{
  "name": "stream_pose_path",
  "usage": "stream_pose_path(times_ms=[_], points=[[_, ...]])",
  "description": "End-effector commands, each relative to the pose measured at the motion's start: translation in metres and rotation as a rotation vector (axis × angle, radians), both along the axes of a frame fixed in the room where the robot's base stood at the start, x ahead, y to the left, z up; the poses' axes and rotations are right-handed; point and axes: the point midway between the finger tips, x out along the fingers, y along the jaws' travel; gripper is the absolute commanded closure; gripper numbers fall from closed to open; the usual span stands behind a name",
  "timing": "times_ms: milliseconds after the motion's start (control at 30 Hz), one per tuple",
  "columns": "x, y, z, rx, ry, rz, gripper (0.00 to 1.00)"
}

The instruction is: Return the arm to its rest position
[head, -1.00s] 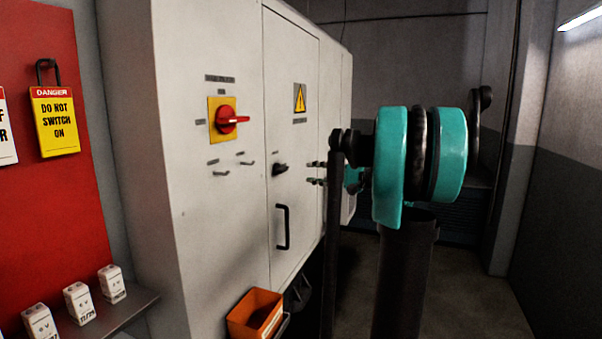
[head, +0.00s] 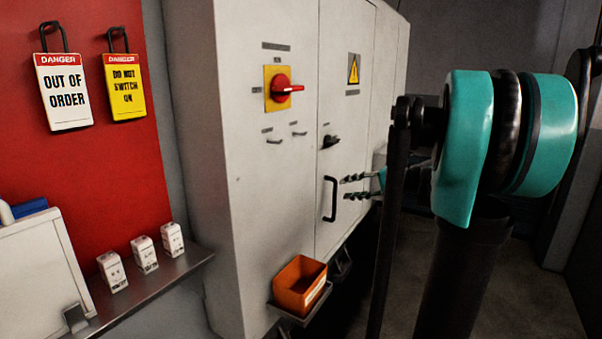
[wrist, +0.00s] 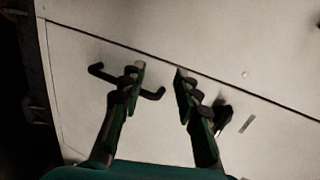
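My gripper (head: 345,188) is in front of the white cabinet door (head: 345,130), beside the black door handle (head: 330,198) in the head view. In the wrist view my gripper (wrist: 160,68) has its two fingers apart with nothing held between them. The black handle (wrist: 98,72) shows behind the left finger, partly hidden by it. A dark knob (wrist: 224,116) shows beside the right finger; it is also in the head view (head: 331,141). I cannot tell the exact gap between fingertips and door. My teal and dark arm fills the right of the head view.
The cabinet carries a red rotary switch (head: 283,88) on a yellow plate. An orange bin (head: 301,285) sits low at its front. Danger tags (head: 66,92) hang on a red board (head: 110,190) above a shelf (head: 180,280) with several small white boxes. Floor shows at right.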

Motion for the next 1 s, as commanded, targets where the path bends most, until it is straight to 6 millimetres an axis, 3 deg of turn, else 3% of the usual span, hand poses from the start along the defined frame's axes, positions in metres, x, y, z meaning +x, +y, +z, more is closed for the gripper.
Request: stream_pose_path(times_ms=[100,300,467,600,800,1000], points=[[-0.032,0.026,-0.05,-0.152,0.047,0.031,0.68],[-0.092,0.045,-0.133,-0.438,0.1,0.082,0.68],[-0.144,0.042,-0.191,-0.685,0.111,0.127,0.68],[-0.186,0.028,-0.233,-0.899,0.096,0.167,0.68],[-0.227,0.003,-0.267,-1.137,0.055,0.209,0.68],[-0.241,-0.01,-0.278,-1.234,0.032,0.225,0.68]])
